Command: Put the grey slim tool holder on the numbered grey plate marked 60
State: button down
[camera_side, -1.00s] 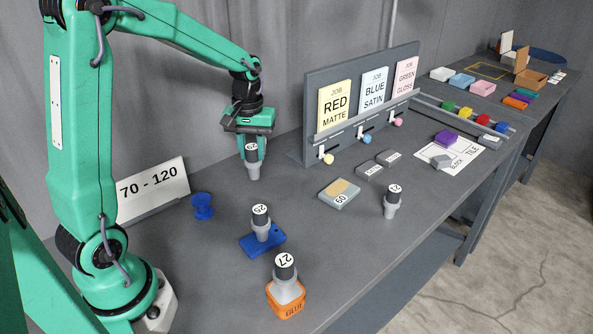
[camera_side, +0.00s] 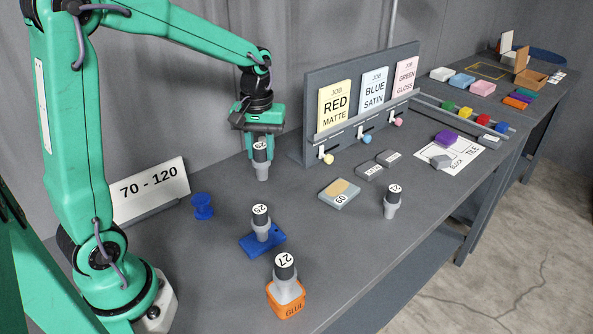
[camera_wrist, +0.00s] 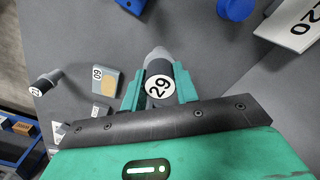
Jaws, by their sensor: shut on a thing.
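My gripper (camera_side: 262,146) is shut on a slim tool holder (camera_side: 262,171) with a dark top and a grey tapered lower end. It hangs upright over the bench, left of the plate. In the wrist view the holder (camera_wrist: 159,82) sits between the two green fingers (camera_wrist: 160,88), and its round white label reads 29. The grey plate marked 60 (camera_side: 334,200) lies on the bench with a tan patch on its top; it also shows in the wrist view (camera_wrist: 97,84), left of the held holder. Nothing stands on the plate.
Another grey holder (camera_side: 391,207) stands right of the plate. Two small grey plates (camera_side: 370,172) lie behind. The job-card rack (camera_side: 310,120) rises beyond.

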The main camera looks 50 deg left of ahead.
jog(key=shift+w+d+r, duration=0.15)
jog(key=shift+w+d, duration=0.15)
jog(key=shift+w, duration=0.15)
jog(key=w+d+r, duration=0.1)
jog(key=w+d, duration=0.5)
jog(key=d, duration=0.3)
jog(key=w+d+r, duration=0.1)
jog(key=w+d, duration=0.5)
jog(key=d, duration=0.3)
jog(key=w+a+f, duration=0.6)
jog(key=a+f, duration=0.1)
jog(key=a, duration=0.3)
jog(key=shift+w+n, duration=0.15)
jog(key=shift+n, duration=0.25)
jog(key=shift+a+f, duration=0.1)
jog(key=shift+f, duration=0.05)
jog(key=shift+f, duration=1.9)
jog(key=shift+f, duration=0.1)
